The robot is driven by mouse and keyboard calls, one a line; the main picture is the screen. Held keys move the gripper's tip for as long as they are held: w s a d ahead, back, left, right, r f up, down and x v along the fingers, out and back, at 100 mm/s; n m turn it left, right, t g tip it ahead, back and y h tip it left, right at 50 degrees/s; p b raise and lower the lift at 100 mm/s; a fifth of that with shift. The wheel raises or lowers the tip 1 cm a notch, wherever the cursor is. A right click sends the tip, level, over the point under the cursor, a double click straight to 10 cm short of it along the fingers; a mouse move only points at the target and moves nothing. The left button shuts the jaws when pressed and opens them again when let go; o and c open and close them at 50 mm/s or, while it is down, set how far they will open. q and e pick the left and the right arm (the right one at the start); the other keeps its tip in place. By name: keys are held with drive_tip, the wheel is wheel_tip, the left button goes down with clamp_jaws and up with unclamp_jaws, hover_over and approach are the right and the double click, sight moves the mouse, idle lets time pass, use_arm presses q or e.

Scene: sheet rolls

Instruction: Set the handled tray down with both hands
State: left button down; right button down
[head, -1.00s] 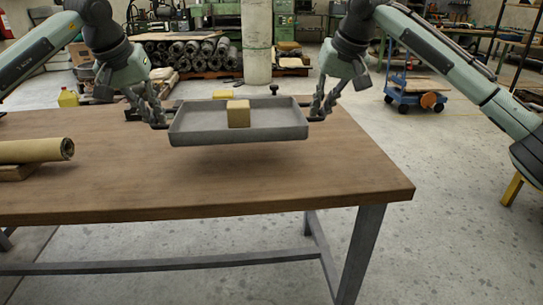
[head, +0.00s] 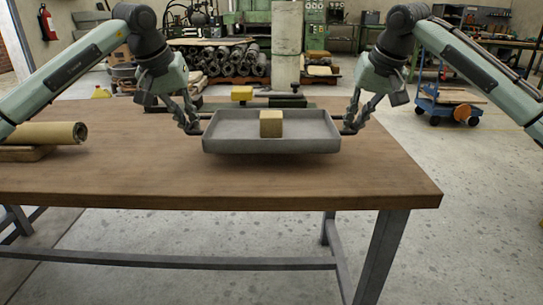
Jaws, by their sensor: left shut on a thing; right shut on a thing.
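The grey handled tray (head: 235,146) is level, low over the wooden table (head: 150,180). A soft shadow lies beneath it; I cannot tell whether its underside touches the tabletop. A small tan block (head: 271,124) stands inside the tray near its middle. My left gripper (head: 193,128) is shut on the tray's left handle. My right gripper (head: 348,128) is shut on the tray's right handle. The fingers partly hide both dark handles.
A brown sheet roll (head: 45,133) lies on a support at the table's left. A yellow block (head: 242,93) and a dark fixture (head: 288,102) are behind the tray. The tabletop in front of the tray is clear.

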use_arm(q)
drive_tip(key=shift+a+f, duration=0.1)
use_arm(e)
drive_tip(key=shift+d+f, duration=0.1)
drive_tip(key=shift+d, duration=0.05)
